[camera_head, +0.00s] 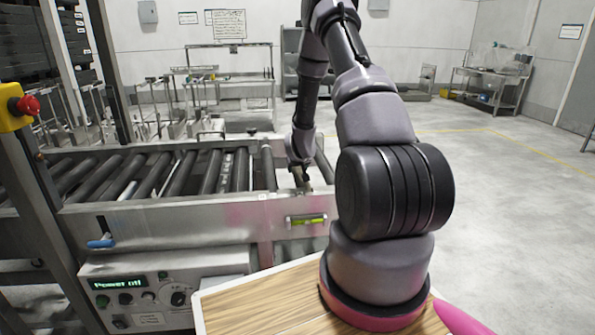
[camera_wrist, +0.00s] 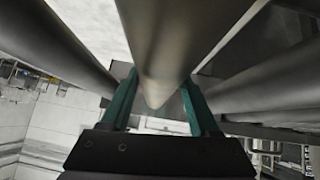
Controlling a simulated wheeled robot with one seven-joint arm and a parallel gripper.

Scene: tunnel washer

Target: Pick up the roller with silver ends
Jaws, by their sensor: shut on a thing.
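My gripper (camera_head: 301,178) is at the right end of the roller conveyor, low by its front rail. In the wrist view, its two teal fingers (camera_wrist: 158,108) stand on either side of a grey roller (camera_wrist: 170,40) and are shut on it. The roller runs away from the gripper between the fingers. Its ends are out of view there, so I cannot tell whether they are silver. In the head view my gripper and arm largely hide the held part.
Other dark rollers (camera_head: 208,172) lie side by side in the conveyor frame (camera_head: 160,222). Neighbouring rollers run close on both sides in the wrist view. Open floor (camera_head: 500,190) lies to the right.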

